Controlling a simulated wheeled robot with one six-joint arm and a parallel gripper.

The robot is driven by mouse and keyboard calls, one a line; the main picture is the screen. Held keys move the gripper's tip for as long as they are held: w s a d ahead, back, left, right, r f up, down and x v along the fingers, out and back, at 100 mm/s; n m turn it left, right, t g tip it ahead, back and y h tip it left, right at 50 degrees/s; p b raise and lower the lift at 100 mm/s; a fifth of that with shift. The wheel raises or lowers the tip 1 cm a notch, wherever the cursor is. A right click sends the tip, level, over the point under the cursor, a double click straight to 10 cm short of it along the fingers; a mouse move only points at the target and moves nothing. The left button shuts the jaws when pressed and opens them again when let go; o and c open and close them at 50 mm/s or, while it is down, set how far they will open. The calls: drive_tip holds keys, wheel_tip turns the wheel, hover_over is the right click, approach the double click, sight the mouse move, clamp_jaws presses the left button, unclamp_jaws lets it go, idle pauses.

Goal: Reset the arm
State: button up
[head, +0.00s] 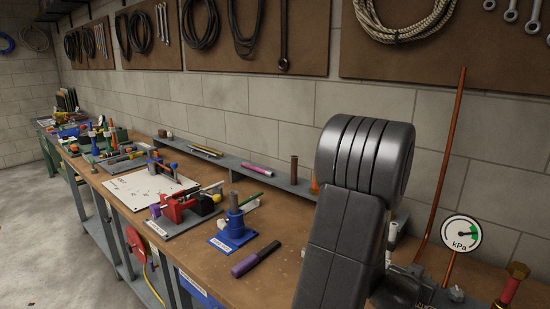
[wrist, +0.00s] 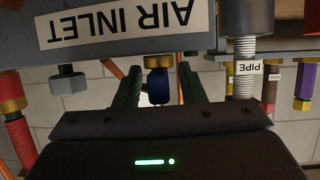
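In the wrist view, my gripper (wrist: 159,78) shows two dark green fingers standing apart. Between them, in the picture, is a blue piece (wrist: 158,87) with a brass collar (wrist: 158,62) below the grey block labelled AIR INLET (wrist: 130,22), whose lettering appears upside down. A gap shows on each side of the blue piece, so the fingers do not look closed on it. In the head view, my dark arm rises at right of centre over the bench, and my gripper cannot be made out there.
In the head view, a kPa gauge (head: 461,234) and copper pipe (head: 446,160) stand right. The workbench (head: 290,225) holds a purple-handled tool (head: 255,259) and a red vise (head: 180,207).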

idle(0.4)
drive_tip(key=v, duration=1.4)
drive_tip(key=x, duration=1.3)
drive_tip(key=shift+w+d+f, duration=0.15)
drive_tip(key=shift+w+d, duration=0.1)
drive_tip(key=shift+w, duration=0.05)
drive_tip(key=shift+w+d+r+p, duration=0.15)
drive_tip(key=shift+w+r+p, duration=0.1)
drive_tip(key=shift+p, duration=0.75)
drive_tip(key=shift+m+g+p, duration=0.3)
drive_tip(key=shift+m+p, duration=0.1)
drive_tip(key=shift+p, duration=0.05)
drive_tip(key=m+g+h+p, duration=0.2)
drive_tip(key=p, duration=0.4)
drive_tip(key=shift+s, duration=0.1)
drive_tip(key=b+v, duration=0.2)
drive_tip(key=v, duration=1.1)
drive_tip(key=shift+f, duration=0.3)
